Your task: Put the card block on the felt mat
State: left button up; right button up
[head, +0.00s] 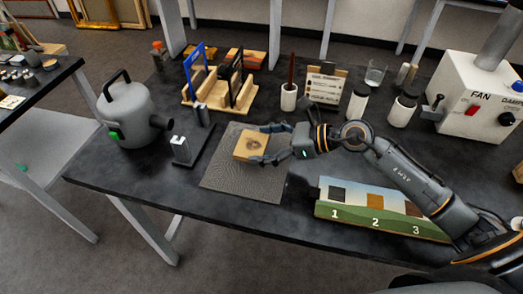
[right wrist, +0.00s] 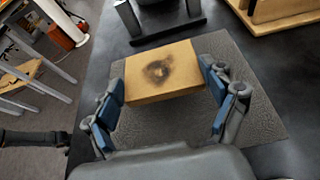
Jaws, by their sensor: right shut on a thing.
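The card block (head: 249,146), a tan block with a dark scorched spot on top, is between the fingers of my right gripper (head: 273,146). In the right wrist view the block (right wrist: 160,72) lies between the blue pads of the right gripper (right wrist: 160,92), which is shut on it. The grey felt mat (head: 241,186) lies on the dark table under the block and also shows in the right wrist view (right wrist: 255,115). The block is over the mat's upper part; I cannot tell whether it touches the mat. My left gripper is not in view.
A grey kettle-like can (head: 128,115) and a small dark stand (head: 186,150) are left of the mat. A wooden rack (head: 222,98) stands behind it. A numbered picture board (head: 372,213) lies to the right, under my right arm. A white fan box (head: 472,100) is at the far right.

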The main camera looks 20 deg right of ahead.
aim_at(262, 153)
jog(key=shift+w+f, duration=0.2)
jog(key=shift+f, duration=0.05)
jog(key=f, duration=0.3)
jog(key=shift+w+p, duration=0.2)
jog(key=shift+p, duration=0.1)
jog(key=shift+f, duration=0.2)
jog(key=shift+f, duration=0.25)
jog(key=o, duration=1)
jog(key=shift+r, duration=0.15)
